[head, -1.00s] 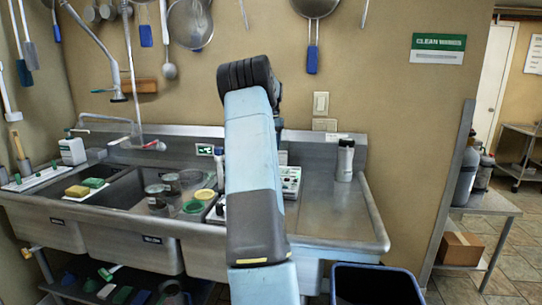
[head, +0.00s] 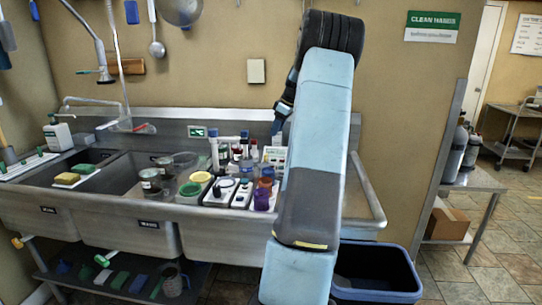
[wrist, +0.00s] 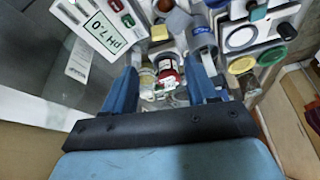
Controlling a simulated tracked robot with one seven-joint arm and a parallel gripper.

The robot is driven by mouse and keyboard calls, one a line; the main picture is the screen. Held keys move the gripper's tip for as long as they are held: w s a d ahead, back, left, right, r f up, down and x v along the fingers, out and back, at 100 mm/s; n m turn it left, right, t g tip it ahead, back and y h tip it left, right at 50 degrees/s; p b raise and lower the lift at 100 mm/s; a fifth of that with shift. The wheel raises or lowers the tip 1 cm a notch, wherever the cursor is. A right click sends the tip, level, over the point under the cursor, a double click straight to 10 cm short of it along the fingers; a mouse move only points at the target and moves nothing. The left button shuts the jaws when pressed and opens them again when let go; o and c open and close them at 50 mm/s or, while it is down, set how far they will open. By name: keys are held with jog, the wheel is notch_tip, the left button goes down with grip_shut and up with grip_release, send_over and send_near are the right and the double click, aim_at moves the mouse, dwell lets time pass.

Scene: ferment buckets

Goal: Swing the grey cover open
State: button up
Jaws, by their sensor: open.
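My gripper (wrist: 164,72) is open, its two blue fingers spread apart at the bottom of the wrist view. In the head view, part of it (head: 278,125) shows beside my raised arm, above the sink's drainboard. Small bottles, one with a red label (wrist: 168,72), appear between and beyond the fingers; I cannot tell whether they touch. A grey cylinder (wrist: 202,38) stands just beyond the right finger. I cannot pick out the grey cover for certain in either view. My arm hides part of the counter behind it.
A pH 7.0 box (wrist: 103,30) lies at upper left in the wrist view. A blue bin (head: 375,272) stands on the floor at right.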

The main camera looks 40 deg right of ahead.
aim_at(266, 154)
jog(key=x, duration=1.3)
jog(key=shift+w+a+f, duration=0.1)
jog(key=shift+w+f, duration=0.15)
jog(key=shift+f, duration=0.05)
jog(key=shift+c, duration=0.2)
grip_shut()
